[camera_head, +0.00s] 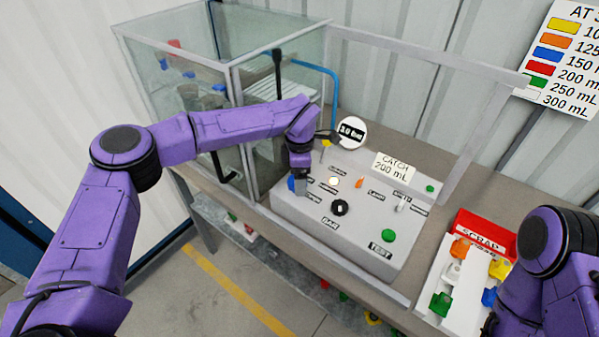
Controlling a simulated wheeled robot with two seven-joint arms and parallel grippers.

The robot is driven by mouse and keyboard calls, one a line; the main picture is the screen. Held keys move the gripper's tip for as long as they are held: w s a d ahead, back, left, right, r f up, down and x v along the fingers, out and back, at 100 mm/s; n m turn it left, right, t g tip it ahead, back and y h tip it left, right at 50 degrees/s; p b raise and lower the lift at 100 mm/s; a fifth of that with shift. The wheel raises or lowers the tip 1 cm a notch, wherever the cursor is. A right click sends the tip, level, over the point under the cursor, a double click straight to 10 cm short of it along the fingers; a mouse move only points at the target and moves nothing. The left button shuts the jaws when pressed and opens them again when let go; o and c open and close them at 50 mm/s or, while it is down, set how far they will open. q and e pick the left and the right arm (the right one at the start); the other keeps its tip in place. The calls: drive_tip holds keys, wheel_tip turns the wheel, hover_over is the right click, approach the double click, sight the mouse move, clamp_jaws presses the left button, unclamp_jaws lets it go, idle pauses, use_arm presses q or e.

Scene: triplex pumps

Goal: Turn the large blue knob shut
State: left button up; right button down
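The blue knob (291,184) sits at the left end of the grey control panel (295,211). It is mostly hidden behind my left gripper. My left gripper (299,184) reaches down over the panel's left end, at or just beside the blue knob. Its fingers are small and dark here, so I cannot tell whether they touch or hold the knob. My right arm is at the lower right; its gripper is outside the view.
The panel also carries a black knob (340,207), a green button (388,235), an orange switch (359,182) and a round gauge (351,131). A glass tank (190,45) stands behind left. A red scrap bin (484,233) and a white tray with coloured parts lie right.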

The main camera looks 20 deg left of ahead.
use_arm(q)
drive_tip(key=shift+f, duration=0.2)
drive_tip(key=shift+s+a+r, duration=0.1)
drive_tip(key=shift+s+a, duration=0.05)
drive_tip(key=shift+s, duration=0.1)
drive_tip(key=c, duration=1)
drive_tip(key=shift+c, duration=0.2)
